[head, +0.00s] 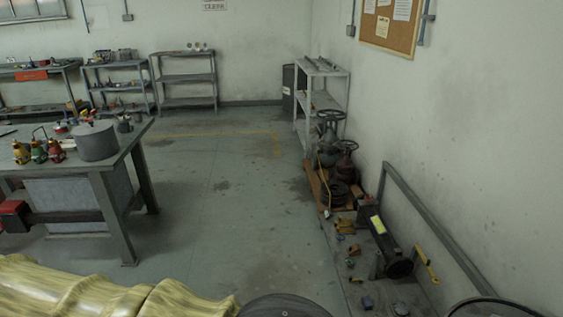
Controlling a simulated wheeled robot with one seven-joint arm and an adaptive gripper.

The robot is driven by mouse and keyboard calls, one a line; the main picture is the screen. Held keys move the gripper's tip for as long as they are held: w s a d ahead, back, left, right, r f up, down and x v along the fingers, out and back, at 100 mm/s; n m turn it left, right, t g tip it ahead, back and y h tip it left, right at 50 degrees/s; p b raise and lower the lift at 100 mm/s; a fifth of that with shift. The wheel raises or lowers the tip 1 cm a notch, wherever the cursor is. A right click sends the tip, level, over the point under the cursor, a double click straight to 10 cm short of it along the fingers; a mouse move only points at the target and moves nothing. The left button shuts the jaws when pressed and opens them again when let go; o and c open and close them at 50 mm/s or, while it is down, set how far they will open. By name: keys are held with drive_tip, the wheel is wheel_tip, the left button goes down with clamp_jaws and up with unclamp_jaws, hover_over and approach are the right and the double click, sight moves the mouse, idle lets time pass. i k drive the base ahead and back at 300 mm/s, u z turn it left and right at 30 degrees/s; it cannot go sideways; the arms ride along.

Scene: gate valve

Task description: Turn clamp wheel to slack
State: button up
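No wheel in the head view can be clearly told as the clamp wheel. Two rusty valves with handwheels stand on a wooden pallet by the right wall: a taller one (328,150) behind and a shorter one (346,168) in front. Both are small and far off, and no clamp on them can be made out. A dark round disc (285,306) is cut off by the bottom edge, and a dark curved rim (492,308) shows at bottom right; I cannot tell what either is. My gripper is not in view.
A workbench (134,137) at left carries a grey pot (96,141) and small colored valves. A yellowish ribbed shape (110,290) fills the bottom left. A dark cylinder (392,255) lies near a low rail (430,220) at right. The middle floor is clear.

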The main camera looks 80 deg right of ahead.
sight(369, 197)
drive_tip(key=z, duration=3.45)
drive_tip(key=k, duration=0.6)
drive_tip(key=u, duration=0.35)
drive_tip(key=i, duration=1.25)
drive_tip(key=u, duration=0.35)
drive_tip(key=i, duration=1.6)
drive_tip(key=z, duration=0.35)
drive_tip(key=i, duration=0.85)
drive_tip(key=z, duration=0.2)
